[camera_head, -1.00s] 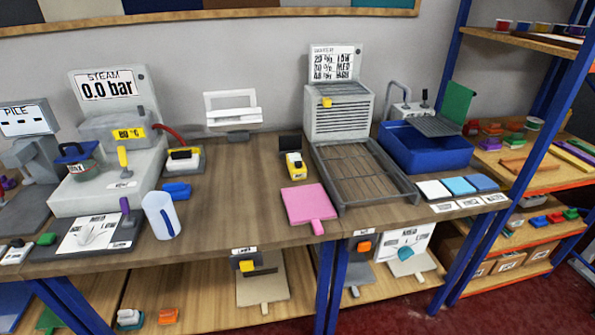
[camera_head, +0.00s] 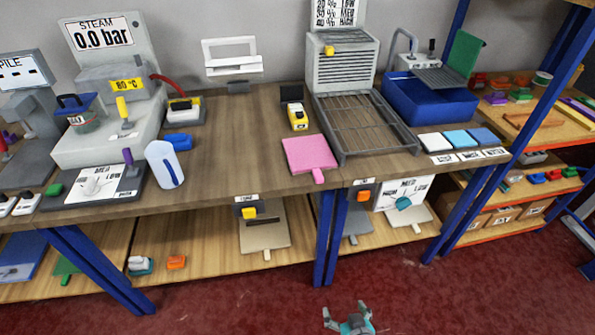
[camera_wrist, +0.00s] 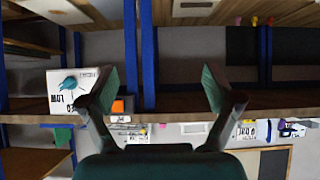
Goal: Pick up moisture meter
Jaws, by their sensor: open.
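A small yellow and white handheld device with a dark top, which looks like the moisture meter (camera_head: 298,117), stands on the wooden workbench (camera_head: 235,145) in the head view. It is behind the pink pad and left of the wire rack. My gripper (camera_head: 347,316) is low in front of the bench, above the red floor, well apart from the device. In the wrist view my gripper (camera_wrist: 160,90) has its two fingers spread wide with nothing between them. I cannot make out the device in the wrist view.
A pink pad (camera_head: 310,154) lies near the bench's front edge. A wire rack (camera_head: 365,125) and blue basin (camera_head: 430,105) stand right of the device. A white jug (camera_head: 163,164) and steam unit (camera_head: 108,125) stand left. Blue posts (camera_head: 329,240) and a lower shelf (camera_head: 205,240) are under the bench.

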